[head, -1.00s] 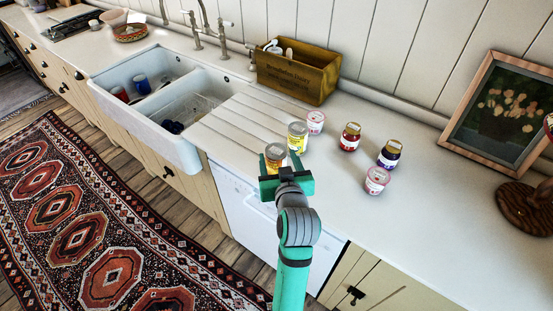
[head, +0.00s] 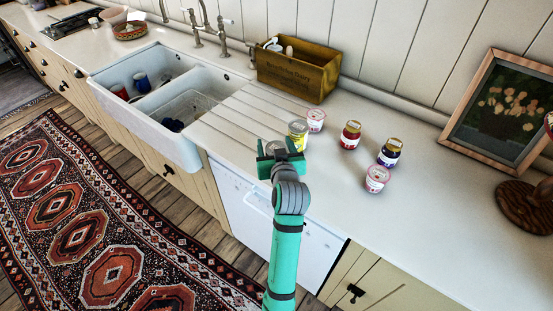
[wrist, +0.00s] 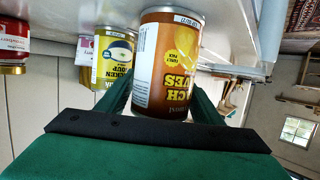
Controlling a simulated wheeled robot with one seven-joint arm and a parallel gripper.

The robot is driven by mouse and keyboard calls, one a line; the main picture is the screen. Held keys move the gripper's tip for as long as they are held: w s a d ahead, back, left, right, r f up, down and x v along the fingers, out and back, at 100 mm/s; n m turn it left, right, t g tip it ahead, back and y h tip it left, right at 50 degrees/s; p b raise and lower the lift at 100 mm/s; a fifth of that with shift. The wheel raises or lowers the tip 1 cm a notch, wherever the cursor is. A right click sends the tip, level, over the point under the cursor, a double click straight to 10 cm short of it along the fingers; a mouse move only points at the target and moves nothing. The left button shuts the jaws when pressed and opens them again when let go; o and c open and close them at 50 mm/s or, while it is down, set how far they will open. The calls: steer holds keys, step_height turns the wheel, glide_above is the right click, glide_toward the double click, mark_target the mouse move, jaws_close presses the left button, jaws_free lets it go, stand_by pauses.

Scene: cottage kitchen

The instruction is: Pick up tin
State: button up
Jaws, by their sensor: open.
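An orange-brown peach tin (wrist: 168,62) fills the middle of the wrist view, which appears upside down. In the head view only its top (head: 275,146) shows clearly; my gripper hides most of the rest. My gripper (head: 281,150) is open, with its fingers on either side of this tin; I cannot tell whether they touch it. In the wrist view the gripper (wrist: 160,100) has one finger at each side of the tin. A yellow chicken soup tin (head: 298,134) stands close behind and to the right; it also shows in the wrist view (wrist: 113,58).
A white-and-red tub (head: 315,121), a red jar (head: 350,136), a dark jar (head: 390,153) and a pink tub (head: 376,179) stand to the right. A wooden crate (head: 297,78) is behind, a sink (head: 150,123) to the left.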

steer(key=c, duration=1.1)
steer(key=shift+r, duration=0.1)
